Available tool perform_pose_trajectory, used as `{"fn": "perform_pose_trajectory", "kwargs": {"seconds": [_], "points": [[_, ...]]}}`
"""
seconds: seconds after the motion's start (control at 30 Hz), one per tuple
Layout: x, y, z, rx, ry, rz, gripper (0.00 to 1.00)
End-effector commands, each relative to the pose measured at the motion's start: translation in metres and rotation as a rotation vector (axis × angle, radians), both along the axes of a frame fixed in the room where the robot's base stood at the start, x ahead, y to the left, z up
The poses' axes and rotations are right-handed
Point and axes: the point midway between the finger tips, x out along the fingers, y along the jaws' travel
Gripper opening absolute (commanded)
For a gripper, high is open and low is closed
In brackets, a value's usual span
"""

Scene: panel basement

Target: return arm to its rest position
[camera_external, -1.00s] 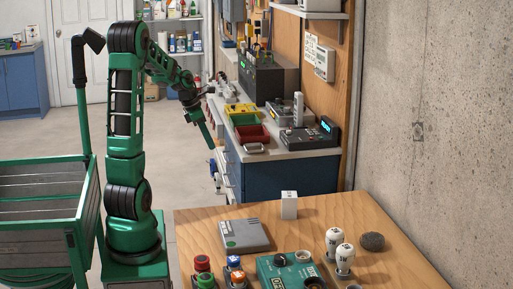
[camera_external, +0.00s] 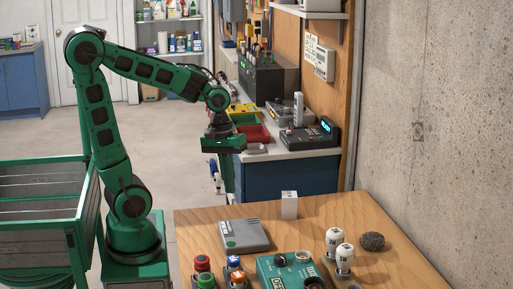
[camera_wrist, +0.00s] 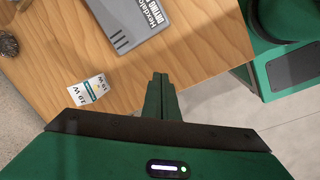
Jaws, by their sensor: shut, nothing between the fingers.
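My green arm is bent over at the elbow. Its forearm reaches right, and my gripper (camera_external: 229,180) points down, in front of the blue workbench and beyond the wooden table's far-left edge. In the wrist view, the two fingers of my gripper (camera_wrist: 160,78) are closed together, with nothing between them. The fingertips overlap the table edge in that view, and they do not appear to touch anything.
The wooden table (camera_external: 204,223) holds a grey box (camera_external: 245,235), a white box (camera_external: 289,205), a teal device (camera_external: 275,266), bulbs and a dark lump (camera_external: 372,241). A blue workbench (camera_external: 290,180) stands behind. Floor is open behind my arm.

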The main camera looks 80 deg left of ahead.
Motion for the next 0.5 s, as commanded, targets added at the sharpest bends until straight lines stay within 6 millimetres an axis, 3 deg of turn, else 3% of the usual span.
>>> {"fn": "perform_pose_trajectory", "kwargs": {"seconds": [0.03, 0.2, 0.33, 0.5], "points": [[-0.012, -0.020, 0.000, 0.019, -0.003, -0.140, 0.00], [-0.055, -0.066, -0.004, 0.082, -0.008, -0.602, 0.00], [-0.091, -0.091, -0.009, 0.123, -0.010, -0.942, 0.00], [-0.127, -0.106, -0.013, 0.163, -0.009, -1.284, 0.00]]}}
